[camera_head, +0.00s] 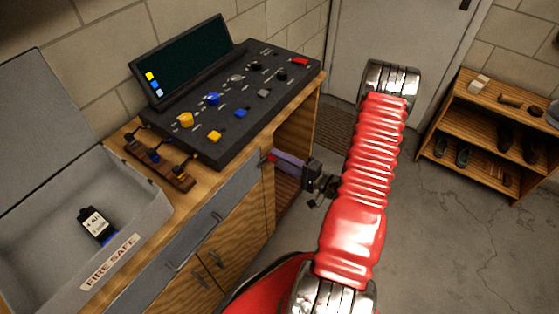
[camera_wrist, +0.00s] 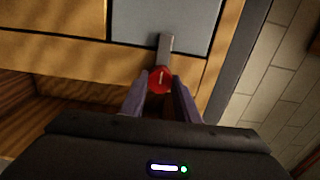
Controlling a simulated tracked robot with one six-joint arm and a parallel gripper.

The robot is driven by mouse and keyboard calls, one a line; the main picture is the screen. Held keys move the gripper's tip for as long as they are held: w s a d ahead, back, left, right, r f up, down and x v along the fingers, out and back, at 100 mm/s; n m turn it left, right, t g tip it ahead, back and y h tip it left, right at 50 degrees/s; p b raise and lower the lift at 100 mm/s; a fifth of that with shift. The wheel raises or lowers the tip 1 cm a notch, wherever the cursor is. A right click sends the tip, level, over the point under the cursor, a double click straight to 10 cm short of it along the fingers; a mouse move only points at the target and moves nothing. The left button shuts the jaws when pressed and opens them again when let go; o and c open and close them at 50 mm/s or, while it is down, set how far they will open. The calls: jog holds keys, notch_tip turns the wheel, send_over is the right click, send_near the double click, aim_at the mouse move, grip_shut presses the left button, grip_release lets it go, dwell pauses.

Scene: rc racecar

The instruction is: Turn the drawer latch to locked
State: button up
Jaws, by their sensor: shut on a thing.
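The drawer latch shows in the wrist view as a round red knob (camera_wrist: 160,80) with a short white mark, nearly upright in the picture. A grey bar (camera_wrist: 165,45) extends up from it and overlaps the edge of the grey drawer front (camera_wrist: 190,18). My gripper (camera_wrist: 159,84) is shut on the red knob, one purple-grey finger on each side. In the head view my gripper (camera_head: 273,158) meets the right end of the grey drawer front (camera_head: 240,185), under the bench top. A speck of red shows at its fingertips; the rest of the latch is hidden there.
A black control console (camera_head: 190,140) with coloured knobs and a screen (camera_head: 190,62) stands on the wooden bench. An open grey fire safe (camera_head: 150,215) holds a black battery pack (camera_head: 97,226). A shoe rack (camera_head: 490,115) stands right; the concrete floor between is clear.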

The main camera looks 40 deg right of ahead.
jog(key=shift+a+f, duration=0.25)
jog(key=o, duration=1)
jog(key=shift+d+r, duration=0.15)
jog(key=shift+o, duration=0.2)
jog(key=v, duration=1.3)
jog(key=shift+s+d, duration=0.2)
jog(key=shift+s, duration=0.15)
